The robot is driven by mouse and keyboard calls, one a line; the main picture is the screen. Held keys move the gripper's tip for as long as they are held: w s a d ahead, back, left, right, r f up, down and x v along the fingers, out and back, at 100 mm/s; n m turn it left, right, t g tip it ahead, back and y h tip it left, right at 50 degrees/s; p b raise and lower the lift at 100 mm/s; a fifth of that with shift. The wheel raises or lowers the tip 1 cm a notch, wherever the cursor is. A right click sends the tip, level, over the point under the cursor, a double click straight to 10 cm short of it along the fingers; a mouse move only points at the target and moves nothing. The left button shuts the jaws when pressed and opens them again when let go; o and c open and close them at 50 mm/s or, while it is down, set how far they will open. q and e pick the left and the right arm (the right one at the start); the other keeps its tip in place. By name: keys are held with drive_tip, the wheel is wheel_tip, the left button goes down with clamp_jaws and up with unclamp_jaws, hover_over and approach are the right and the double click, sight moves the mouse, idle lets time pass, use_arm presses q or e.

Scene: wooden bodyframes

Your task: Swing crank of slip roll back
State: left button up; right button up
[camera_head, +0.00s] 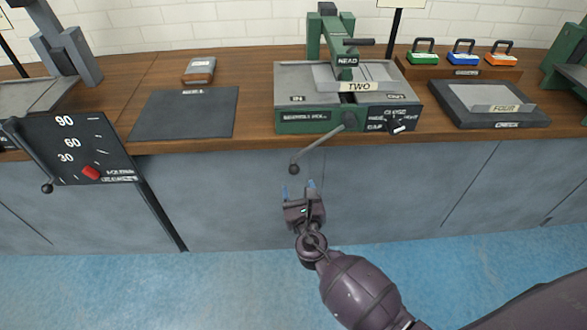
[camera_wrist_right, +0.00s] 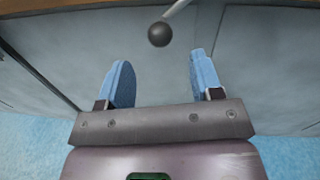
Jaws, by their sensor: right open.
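My right gripper (camera_head: 299,188) is open and empty, just below the knob in the head view. In the right wrist view the knob (camera_wrist_right: 161,34) lies beyond the two blue fingertips (camera_wrist_right: 158,75), roughly centred between them and apart from them. My left gripper is not in view.
A dark mat (camera_head: 185,114) lies left of the machine, with a small box (camera_head: 199,70) behind it. An angle dial panel (camera_head: 75,148) with a lever is at the left. A tray marked "FOUR" (camera_head: 490,118) and several coloured padlocks (camera_head: 462,53) are at the right. Grey cabinet fronts (camera_head: 225,190) face me.

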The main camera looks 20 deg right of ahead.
sight(295, 174)
drive_tip(key=w, duration=0.2)
drive_tip(key=w+d, duration=0.1)
drive_tip(key=w, duration=0.2)
drive_tip(key=w+b, duration=0.1)
drive_tip(key=w, duration=0.1)
drive_tip(key=shift+w+d, duration=0.15)
drive_tip(key=shift+w, duration=0.25)
clamp_jaws()
